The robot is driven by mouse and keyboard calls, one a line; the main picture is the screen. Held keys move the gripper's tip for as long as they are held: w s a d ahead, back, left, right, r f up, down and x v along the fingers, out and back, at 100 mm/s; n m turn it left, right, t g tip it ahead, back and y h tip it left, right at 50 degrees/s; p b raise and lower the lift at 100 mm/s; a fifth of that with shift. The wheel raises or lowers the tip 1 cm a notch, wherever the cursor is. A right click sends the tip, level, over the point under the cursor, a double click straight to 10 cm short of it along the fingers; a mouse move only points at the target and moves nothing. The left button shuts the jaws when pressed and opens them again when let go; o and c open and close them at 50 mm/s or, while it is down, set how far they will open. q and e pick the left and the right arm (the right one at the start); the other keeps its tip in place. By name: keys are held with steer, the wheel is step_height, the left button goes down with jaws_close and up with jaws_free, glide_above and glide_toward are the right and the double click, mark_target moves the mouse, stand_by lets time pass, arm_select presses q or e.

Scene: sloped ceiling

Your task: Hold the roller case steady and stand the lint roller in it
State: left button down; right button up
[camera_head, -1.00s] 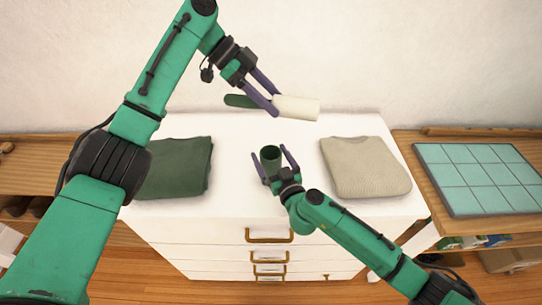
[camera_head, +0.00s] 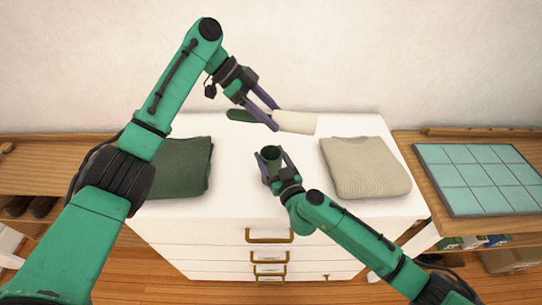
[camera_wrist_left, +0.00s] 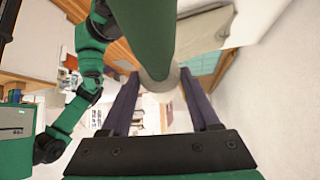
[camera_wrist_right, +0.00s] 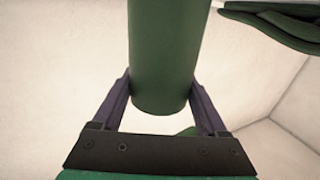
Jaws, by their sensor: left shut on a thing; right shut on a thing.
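The lint roller has a dark green handle (camera_head: 243,115) and a cream roll (camera_head: 296,122). My left gripper (camera_head: 275,117) is shut on the lint roller and holds it roughly level above the back of the white dresser. In the left wrist view the green handle (camera_wrist_left: 146,35) runs up between the fingers. The roller case (camera_head: 270,157) is a dark green open-topped cup, upright at the middle of the dresser top. My right gripper (camera_head: 270,165) is shut on the case, with a finger on either side; the right wrist view shows its green wall (camera_wrist_right: 165,60). The roller is apart from the case, above and behind it.
The white dresser top (camera_head: 240,195) holds a folded dark green garment (camera_head: 183,167) at left and a folded beige sweater (camera_head: 365,168) at right. A wooden bench with a teal tiled panel (camera_head: 478,178) stands at the right. A wall rises behind.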

mark_target(237, 110)
arm_select(q)
step_height(237, 110, down, 9)
steer(key=shift+r, duration=0.15)
stand_by(0.9)
steer(key=shift+c, duration=0.2)
jaws_free()
steer(key=v, duration=1.2)
